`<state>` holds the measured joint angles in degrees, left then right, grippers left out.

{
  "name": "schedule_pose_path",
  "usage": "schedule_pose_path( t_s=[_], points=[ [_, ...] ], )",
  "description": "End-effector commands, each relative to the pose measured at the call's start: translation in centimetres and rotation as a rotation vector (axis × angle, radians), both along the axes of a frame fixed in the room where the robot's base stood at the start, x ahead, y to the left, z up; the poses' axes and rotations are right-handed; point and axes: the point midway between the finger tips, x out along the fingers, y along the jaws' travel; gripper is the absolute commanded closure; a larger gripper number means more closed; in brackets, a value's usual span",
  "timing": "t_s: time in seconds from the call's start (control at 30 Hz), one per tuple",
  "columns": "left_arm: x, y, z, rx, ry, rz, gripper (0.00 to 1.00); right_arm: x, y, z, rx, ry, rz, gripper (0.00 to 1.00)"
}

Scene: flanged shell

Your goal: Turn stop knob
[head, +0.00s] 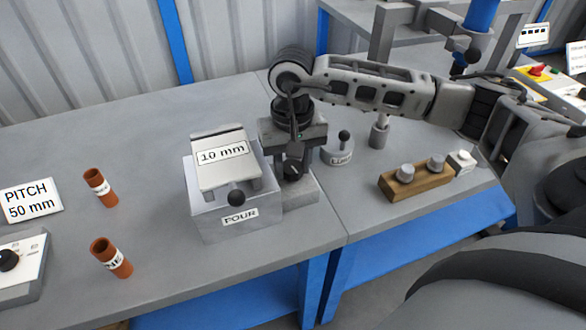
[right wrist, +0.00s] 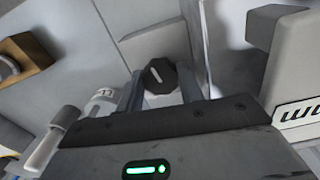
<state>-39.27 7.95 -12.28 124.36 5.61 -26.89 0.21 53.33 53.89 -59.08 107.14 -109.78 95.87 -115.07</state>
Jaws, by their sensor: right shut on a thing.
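The stop knob (head: 293,170) is small and black, at the front of a grey block just right of the box labelled "POUR" (head: 220,215). In the right wrist view the knob (right wrist: 160,76) is a black polygon with a white line across it, between the two fingers. My right gripper (head: 292,156) comes from above and is shut on the knob; it also shows in the right wrist view (right wrist: 160,88). In the head view the gripper hides part of the block behind the knob. My left gripper is not in view.
The box has a tilted "10 mm" lid (head: 222,158) and a black ball knob (head: 236,198). A small round base with a black-tipped lever (head: 338,152) and a wooden block with two grey knobs (head: 418,180) stand to the right. Two brown tubes (head: 101,188) stand left.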

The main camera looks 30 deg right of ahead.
Motion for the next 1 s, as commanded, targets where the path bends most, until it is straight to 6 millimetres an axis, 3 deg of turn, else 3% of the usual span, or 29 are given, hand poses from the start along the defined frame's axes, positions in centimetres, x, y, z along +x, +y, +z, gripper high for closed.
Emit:
schedule_pose_path(
  t_s=[0.4,1.0],
  points=[
    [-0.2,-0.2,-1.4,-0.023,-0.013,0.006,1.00,0.2,0.1,-0.1,0.001,-0.003,-0.396,0.86],
    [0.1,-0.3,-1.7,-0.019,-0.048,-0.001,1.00,0.3,0.2,0.1,0.000,-0.003,-0.858,0.86]
  ],
)
